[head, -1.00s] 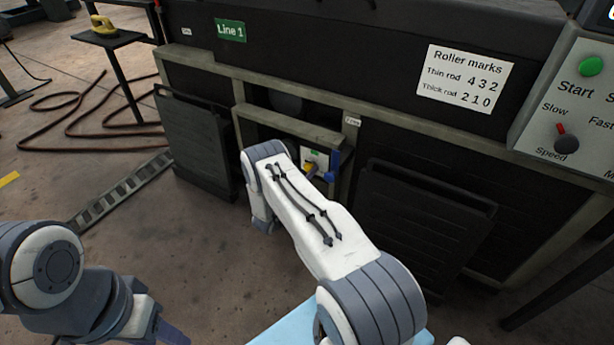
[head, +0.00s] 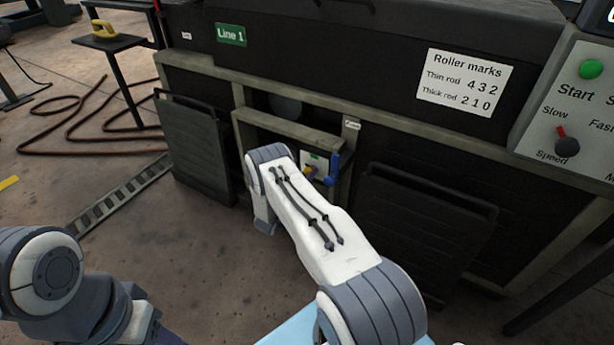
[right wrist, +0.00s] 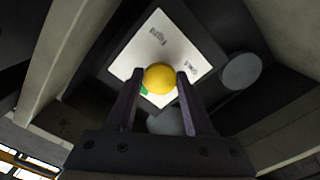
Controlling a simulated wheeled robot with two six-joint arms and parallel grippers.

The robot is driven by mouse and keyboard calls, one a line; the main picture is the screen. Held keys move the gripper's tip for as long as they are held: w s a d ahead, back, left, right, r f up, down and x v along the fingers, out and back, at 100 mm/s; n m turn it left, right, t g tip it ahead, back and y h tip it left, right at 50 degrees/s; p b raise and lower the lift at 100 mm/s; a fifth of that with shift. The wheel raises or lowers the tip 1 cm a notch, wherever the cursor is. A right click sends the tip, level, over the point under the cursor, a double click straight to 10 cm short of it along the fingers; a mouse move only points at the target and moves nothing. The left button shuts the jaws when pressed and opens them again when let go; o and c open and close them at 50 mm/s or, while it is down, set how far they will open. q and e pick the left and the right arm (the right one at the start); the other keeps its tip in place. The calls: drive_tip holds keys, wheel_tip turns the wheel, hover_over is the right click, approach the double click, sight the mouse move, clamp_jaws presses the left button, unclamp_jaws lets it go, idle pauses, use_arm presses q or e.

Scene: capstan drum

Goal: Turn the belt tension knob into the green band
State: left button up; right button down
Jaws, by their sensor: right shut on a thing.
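The yellow belt tension knob (right wrist: 159,77) is on a white plate (right wrist: 152,43) in a recess of the machine. My right gripper (right wrist: 159,74) is shut on the knob, one finger on each side. A bit of the green band (right wrist: 144,90) shows on the plate, left of and below the knob; the rest is hidden by knob and fingers. The plate's printed words are tilted and hard to read. In the head view the knob (head: 309,172) shows small beside my right arm, which hides its gripper. My left gripper is cut off at the bottom edge.
A blue part (head: 332,168) stands right of the plate. The recess has grey frame bars around it, close to my wrist. A grey round part (right wrist: 241,71) lies right of the plate. Dark panels (head: 415,230) flank the recess.

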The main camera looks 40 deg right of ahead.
drive_tip(key=shift+w+a+f+m+p, duration=0.1)
drive_tip(key=shift+m+p, duration=0.55)
drive_tip(key=shift+m, duration=3.45)
drive_tip(key=shift+a+m+p, duration=0.1)
drive_tip(key=shift+m+p, duration=0.55)
drive_tip(key=shift+m, duration=3.45)
drive_tip(key=shift+c, duration=1.5)
unclamp_jaws()
